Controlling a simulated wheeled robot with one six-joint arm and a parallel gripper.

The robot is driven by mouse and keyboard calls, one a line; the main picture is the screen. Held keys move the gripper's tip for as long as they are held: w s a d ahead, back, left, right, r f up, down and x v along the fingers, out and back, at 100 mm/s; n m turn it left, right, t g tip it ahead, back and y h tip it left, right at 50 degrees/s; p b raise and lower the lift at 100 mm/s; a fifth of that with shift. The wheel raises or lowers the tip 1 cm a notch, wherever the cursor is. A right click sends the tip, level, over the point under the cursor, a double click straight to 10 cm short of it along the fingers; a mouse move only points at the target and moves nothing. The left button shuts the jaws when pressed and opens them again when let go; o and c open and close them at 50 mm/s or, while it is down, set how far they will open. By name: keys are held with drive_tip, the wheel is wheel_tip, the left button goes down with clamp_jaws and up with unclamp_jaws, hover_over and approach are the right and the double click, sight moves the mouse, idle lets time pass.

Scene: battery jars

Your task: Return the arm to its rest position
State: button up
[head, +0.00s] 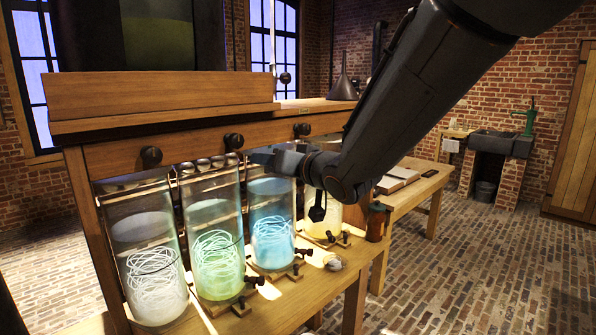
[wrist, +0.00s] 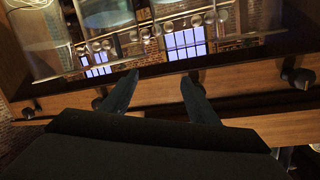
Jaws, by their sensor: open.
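My arm (head: 405,100) reaches in from the upper right of the head view and bends down to the wrist. My gripper (head: 262,152) points left, in front of the wooden bench front and above the blue jar (head: 271,225). In the wrist view my gripper (wrist: 158,84) shows two dark fingers spread apart with nothing between them. The gripper and wrist hide part of the tops of the blue jar and the pale yellow jar (head: 322,222).
A clear jar (head: 152,250) and a green jar (head: 214,235) stand left of the blue one. Dark knobs (head: 233,141) stick out of the bench front. A brown bottle (head: 377,222) stands right of the jars. Brick floor (head: 470,265) lies open at the right.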

drive_tip(key=s+d+f+m+g+h, duration=0.2)
drive_tip(key=s+d+f+h, duration=0.15)
drive_tip(key=d+f, duration=0.65)
drive_tip(key=s+d+f+m+g+h, duration=0.1)
drive_tip(key=s+d+f+g+h, duration=0.3)
drive_tip(key=d+f, duration=0.6)
drive_tip(key=s+d+f+g+h, duration=0.1)
drive_tip(key=s+d+f+g, duration=0.1)
drive_tip(key=s+d, duration=0.4)
drive_tip(key=s+d+f+m+g+h, duration=0.1)
drive_tip(key=s+d+f+g+h, duration=0.1)
drive_tip(key=s, duration=1)
drive_tip(key=d+f+g, duration=0.1)
drive_tip(key=d+f, duration=0.1)
drive_tip(key=d, duration=0.1)
drive_tip(key=shift+s+d+f, duration=0.35)
drive_tip(key=shift+s+f, duration=0.05)
